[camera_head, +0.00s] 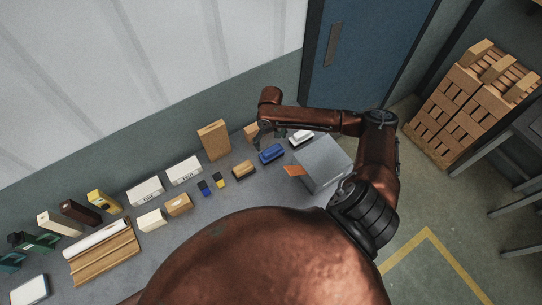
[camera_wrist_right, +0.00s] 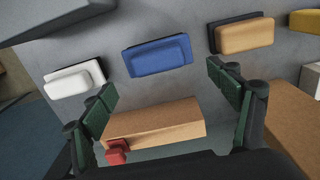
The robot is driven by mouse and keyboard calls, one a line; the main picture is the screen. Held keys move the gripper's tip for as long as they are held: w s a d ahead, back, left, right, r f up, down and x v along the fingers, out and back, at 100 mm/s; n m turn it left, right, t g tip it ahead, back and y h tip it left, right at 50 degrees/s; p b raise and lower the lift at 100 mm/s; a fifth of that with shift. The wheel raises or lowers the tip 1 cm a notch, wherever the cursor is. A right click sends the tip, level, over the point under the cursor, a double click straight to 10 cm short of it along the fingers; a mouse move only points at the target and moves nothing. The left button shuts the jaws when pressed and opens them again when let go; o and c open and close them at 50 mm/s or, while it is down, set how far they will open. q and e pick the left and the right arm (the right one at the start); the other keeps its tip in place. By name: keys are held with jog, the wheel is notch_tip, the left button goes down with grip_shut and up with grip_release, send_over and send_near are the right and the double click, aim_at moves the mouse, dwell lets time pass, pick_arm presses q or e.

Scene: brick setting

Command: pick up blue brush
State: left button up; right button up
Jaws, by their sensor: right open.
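The blue brush (camera_head: 271,153) lies on the grey table, between a white brush (camera_head: 301,138) and a tan brush (camera_head: 244,169). In the right wrist view the blue brush (camera_wrist_right: 158,55) lies just beyond the open fingertips, near the middle. My right gripper (camera_head: 262,131) is open and empty, above the back edge of the table close to the blue brush. In the right wrist view its green-padded fingers (camera_wrist_right: 160,84) are spread wide. My left gripper does not show.
A cardboard box (camera_wrist_right: 165,123) shows between the fingers in the wrist view, with a red item (camera_wrist_right: 117,150) beside it. A grey box (camera_head: 323,162) stands right of the blue brush. Several boxes and tools line the table at left.

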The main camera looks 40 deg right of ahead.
aim_at(272, 149)
jog(key=shift+f, duration=0.85)
jog(key=f, duration=0.5)
jog(key=shift+s+d+f+p, duration=0.1)
jog(key=shift+d+p, duration=0.1)
jog(key=shift+p, duration=0.2)
jog(key=shift+f, duration=0.45)
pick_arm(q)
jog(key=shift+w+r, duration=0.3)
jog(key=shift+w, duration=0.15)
pick_arm(e)
jog(key=c, duration=1.3)
jog(key=shift+r, duration=0.1)
jog(key=shift+c, duration=0.2)
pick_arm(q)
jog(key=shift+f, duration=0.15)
pick_arm(e)
notch_tip(272, 149, up, 10)
